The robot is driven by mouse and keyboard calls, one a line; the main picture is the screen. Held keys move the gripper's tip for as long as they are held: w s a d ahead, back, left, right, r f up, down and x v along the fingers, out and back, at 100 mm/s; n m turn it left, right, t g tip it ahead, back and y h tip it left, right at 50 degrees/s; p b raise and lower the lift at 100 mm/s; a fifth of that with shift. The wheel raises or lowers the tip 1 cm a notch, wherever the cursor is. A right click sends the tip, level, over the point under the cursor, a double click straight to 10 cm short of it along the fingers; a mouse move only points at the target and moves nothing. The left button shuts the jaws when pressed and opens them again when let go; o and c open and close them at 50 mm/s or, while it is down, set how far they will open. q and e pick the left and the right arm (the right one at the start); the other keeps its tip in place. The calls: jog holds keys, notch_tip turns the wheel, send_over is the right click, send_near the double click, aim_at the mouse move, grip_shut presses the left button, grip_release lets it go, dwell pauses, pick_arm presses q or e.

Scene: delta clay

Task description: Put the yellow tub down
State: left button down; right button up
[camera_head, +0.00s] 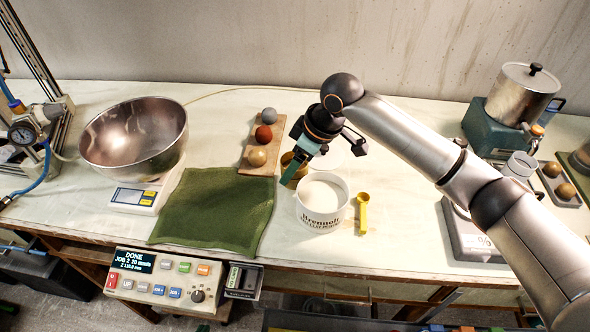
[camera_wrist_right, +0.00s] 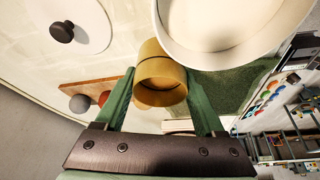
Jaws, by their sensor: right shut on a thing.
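The yellow tub (camera_head: 289,172) is a small ochre cylinder, just behind and left of the white bucket in the head view. My right gripper (camera_head: 294,168), on the arm from the right, has green fingers and is shut on the tub. In the right wrist view, the tub (camera_wrist_right: 161,72) sits between the two green fingers of that gripper (camera_wrist_right: 160,100). I cannot tell whether the tub's base touches the table. My left gripper is not in view.
A white bucket (camera_head: 322,218) of white powder stands close beside the tub, with a yellow scoop (camera_head: 363,212) to its right. A wooden board (camera_head: 261,167) with several balls and a green cloth (camera_head: 212,215) lie to the left. A steel bowl (camera_head: 135,135) stands farther left.

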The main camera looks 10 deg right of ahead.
jog(key=shift+f, duration=1.15)
jog(key=shift+f, duration=0.15)
jog(key=o, duration=1.5)
